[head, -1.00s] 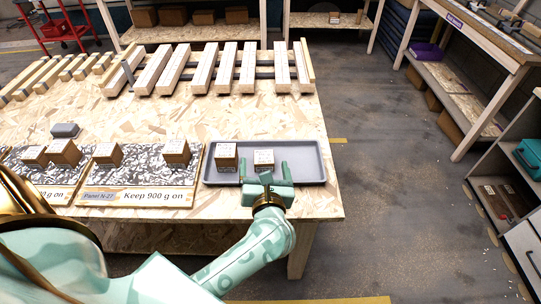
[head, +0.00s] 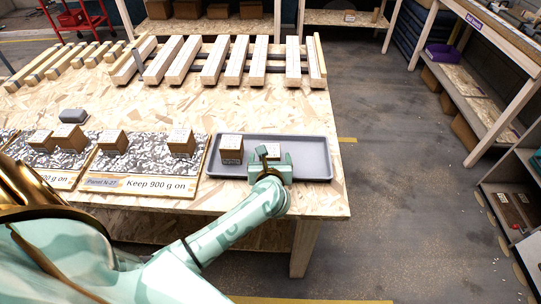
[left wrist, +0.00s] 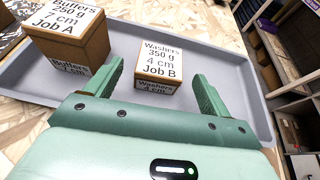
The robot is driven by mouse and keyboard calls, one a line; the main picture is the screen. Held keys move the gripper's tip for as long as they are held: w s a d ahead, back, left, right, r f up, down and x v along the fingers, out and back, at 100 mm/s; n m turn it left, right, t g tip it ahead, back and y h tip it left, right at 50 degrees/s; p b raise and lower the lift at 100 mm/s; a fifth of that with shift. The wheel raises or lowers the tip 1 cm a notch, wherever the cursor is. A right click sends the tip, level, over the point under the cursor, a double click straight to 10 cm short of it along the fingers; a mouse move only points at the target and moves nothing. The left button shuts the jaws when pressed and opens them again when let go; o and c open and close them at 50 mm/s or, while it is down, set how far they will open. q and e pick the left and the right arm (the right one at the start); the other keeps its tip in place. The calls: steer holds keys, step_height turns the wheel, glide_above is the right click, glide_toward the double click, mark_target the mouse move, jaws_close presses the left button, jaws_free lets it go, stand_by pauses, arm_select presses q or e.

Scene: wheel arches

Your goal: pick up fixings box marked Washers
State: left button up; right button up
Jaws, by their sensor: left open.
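The Washers box (left wrist: 159,66), a small brown box with a white label reading Washers 350 g 4 cm Job B, sits upright on the grey tray. In the head view the Washers box (head: 272,147) is mostly hidden behind my left gripper (head: 274,156). My left gripper (left wrist: 158,74) is open, with one finger to each side of the near part of the box. A gap shows between each finger and the box, so it is not held. My right gripper is not in view.
The taller Buffers box (left wrist: 70,42) stands just left on the same grey tray (head: 310,160); it also shows in the head view (head: 231,149). Panels with several brown boxes lie further left. The tray's right part is clear.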

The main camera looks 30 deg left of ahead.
mark_target(270, 157)
arm_select(q)
steer(key=x, duration=0.3)
steer(key=shift+f+b, duration=0.15)
steer(key=shift+b, duration=0.15)
steer(key=shift+s, duration=0.1)
steer(key=c, duration=1.3)
steer(key=shift+r, duration=0.2)
